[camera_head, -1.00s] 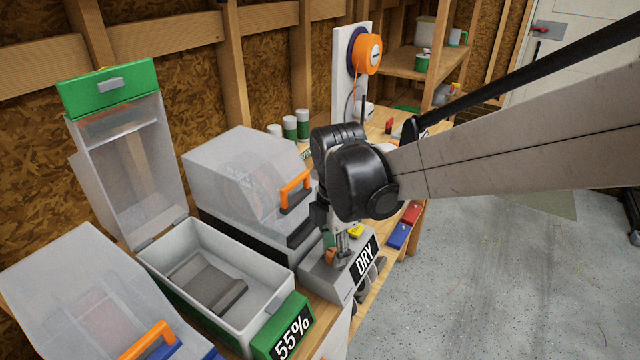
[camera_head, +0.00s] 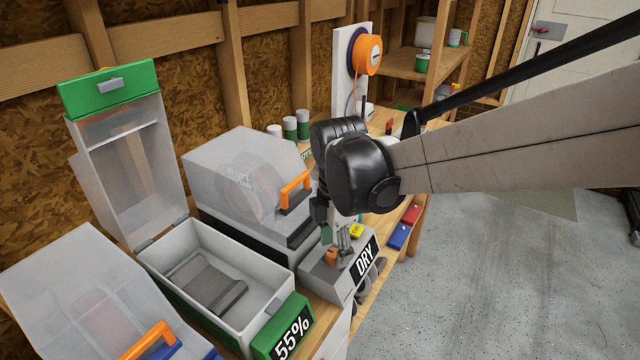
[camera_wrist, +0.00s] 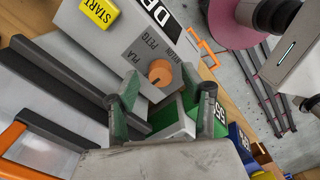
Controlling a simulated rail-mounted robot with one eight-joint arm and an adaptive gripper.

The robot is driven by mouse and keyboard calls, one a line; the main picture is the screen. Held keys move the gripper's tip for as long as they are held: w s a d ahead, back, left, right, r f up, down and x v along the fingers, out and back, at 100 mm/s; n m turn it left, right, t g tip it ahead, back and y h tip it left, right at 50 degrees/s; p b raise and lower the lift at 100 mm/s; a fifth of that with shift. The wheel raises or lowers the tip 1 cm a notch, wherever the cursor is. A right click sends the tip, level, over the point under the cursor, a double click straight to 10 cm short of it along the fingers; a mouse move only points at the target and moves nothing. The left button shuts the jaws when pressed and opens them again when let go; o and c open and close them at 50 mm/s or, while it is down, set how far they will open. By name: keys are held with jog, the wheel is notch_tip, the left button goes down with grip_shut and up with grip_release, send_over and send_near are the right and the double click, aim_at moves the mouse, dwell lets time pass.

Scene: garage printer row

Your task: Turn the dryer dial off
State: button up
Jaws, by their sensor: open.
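The dryer control box, a grey unit with a DRY label (camera_head: 364,260), stands at the bench front. Its orange dial (camera_head: 331,256) sits on the sloping top, with a yellow START button (camera_head: 356,230) farther back. In the wrist view the dial (camera_wrist: 160,72) has PLA, PETG and NYLON printed beside it; its exact setting and an off mark cannot be made out. My gripper (camera_head: 345,246) is just above the box, right beside the dial. In the wrist view the open fingers (camera_wrist: 166,92) point at the dial, one to each side and short of it; nothing is held.
An open dryer bin with a 55% label (camera_head: 290,332) stands left of the control box. A closed clear-lidded bin with an orange handle (camera_head: 296,191) is behind it. Another clear lid (camera_head: 70,285) is at front left. Open floor (camera_head: 480,270) lies right of the bench.

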aim_at(335, 253)
notch_tip(335, 253, up, 11)
dwell(0.4)
jog(key=shift+d, duration=0.1)
jog(key=s+d+f+m+t, duration=0.2)
jog(key=s+d+m, duration=0.4)
jog(key=m, duration=0.5)
jog(key=s+d+f+m+t, duration=0.2)
jog(key=s+d+m+t, duration=0.3)
jog(key=m, duration=0.6)
jog(key=shift+s+d, duration=0.45)
jog(key=shift+d, duration=0.8)
